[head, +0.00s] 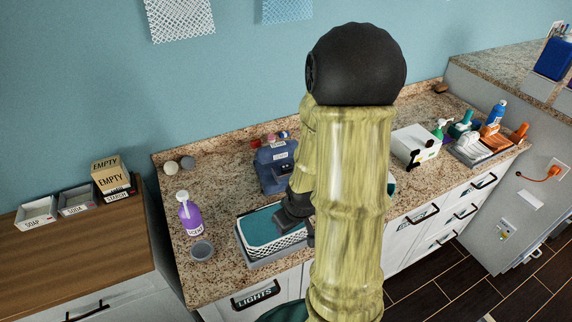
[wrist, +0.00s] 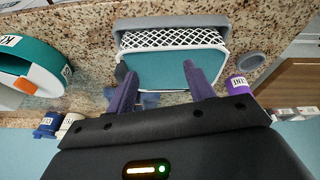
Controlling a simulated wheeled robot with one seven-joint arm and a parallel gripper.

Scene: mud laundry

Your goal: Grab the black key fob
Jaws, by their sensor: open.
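I cannot pick out the black key fob with certainty. A small black thing (head: 414,157) shows at the front of the white box (head: 402,140) on the right of the counter, too small to identify. My gripper (wrist: 159,71) is open, its two purple-grey fingers apart with nothing seen held between them. In the wrist view the fingers reach over the teal-lined basket (wrist: 158,60). In the head view my gripper (head: 298,226) is low beside that basket (head: 272,226), partly hidden by my arm. A small dark patch near the left finger in the wrist view is unclear.
The basket sits in a grey tray (head: 239,246). Bottles and cloths crowd the counter's right end. The counter's back left is mostly clear.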

